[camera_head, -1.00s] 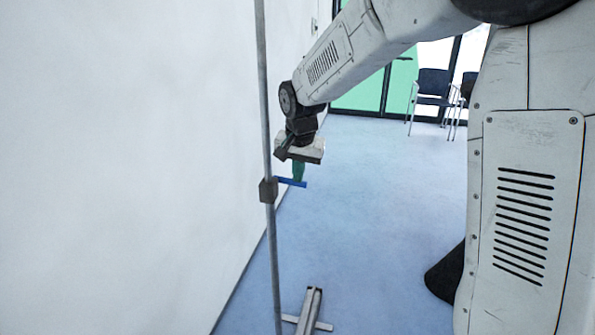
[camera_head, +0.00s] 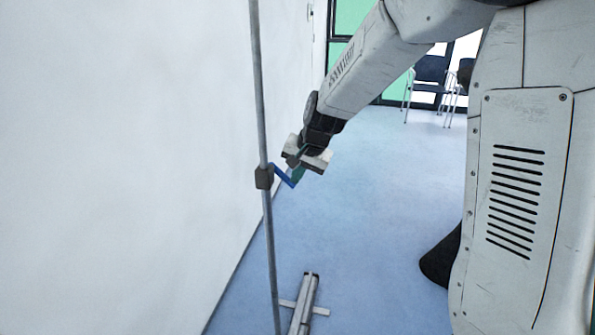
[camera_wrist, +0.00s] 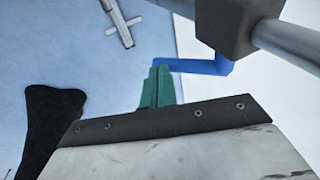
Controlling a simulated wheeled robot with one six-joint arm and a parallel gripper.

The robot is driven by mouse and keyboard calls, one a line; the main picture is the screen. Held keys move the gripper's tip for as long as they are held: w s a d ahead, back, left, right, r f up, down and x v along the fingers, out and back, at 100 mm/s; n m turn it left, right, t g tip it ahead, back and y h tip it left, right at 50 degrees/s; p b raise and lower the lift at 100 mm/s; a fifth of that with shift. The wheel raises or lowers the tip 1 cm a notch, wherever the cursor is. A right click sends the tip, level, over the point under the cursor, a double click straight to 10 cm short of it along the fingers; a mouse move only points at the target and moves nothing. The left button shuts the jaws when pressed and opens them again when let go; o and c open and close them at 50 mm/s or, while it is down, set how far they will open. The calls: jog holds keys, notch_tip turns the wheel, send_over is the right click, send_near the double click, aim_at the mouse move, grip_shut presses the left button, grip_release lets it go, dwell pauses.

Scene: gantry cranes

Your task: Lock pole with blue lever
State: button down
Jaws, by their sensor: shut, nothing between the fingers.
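A thin grey pole (camera_head: 258,100) stands upright near the white wall, with a dark clamp block (camera_head: 264,178) on it. The blue lever (camera_head: 283,175) sticks out from the block to the right and slants downward. My gripper (camera_head: 298,174), with green fingers, is shut beside the lever's outer part. In the wrist view, the closed fingers (camera_wrist: 160,84) meet the end of the blue lever (camera_wrist: 195,66), with nothing seen between them; the exact contact is hard to tell. The block (camera_wrist: 228,25) and pole (camera_wrist: 285,40) are at the upper right there.
A grey metal base with cross feet (camera_head: 304,305) lies on the blue floor near the pole's lower part. The white wall (camera_head: 120,170) is close on the left. Chairs (camera_head: 430,85) stand at the back by glass doors. The floor in the middle is clear.

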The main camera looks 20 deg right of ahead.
aim_at(290, 184)
jog(key=shift+w+a+f+t+y, duration=0.1)
jog(key=shift+a+f+t+y, duration=0.1)
jog(key=shift+f, duration=0.4)
jog(key=shift+w+a+f+t+y, duration=0.1)
jog(key=shift+a+f, duration=0.1)
jog(key=shift+f, duration=0.4)
jog(key=shift+w+a+f, duration=0.3)
jog(key=shift+a+f, duration=0.1)
jog(key=shift+f, duration=0.25)
jog(key=shift+r, duration=0.75)
jog(key=s+d+r, duration=0.3)
jog(key=s+d, duration=0.6)
jog(key=shift+s+d+r, duration=0.2)
jog(key=shift+s+r, duration=0.1)
jog(key=shift+r, duration=0.05)
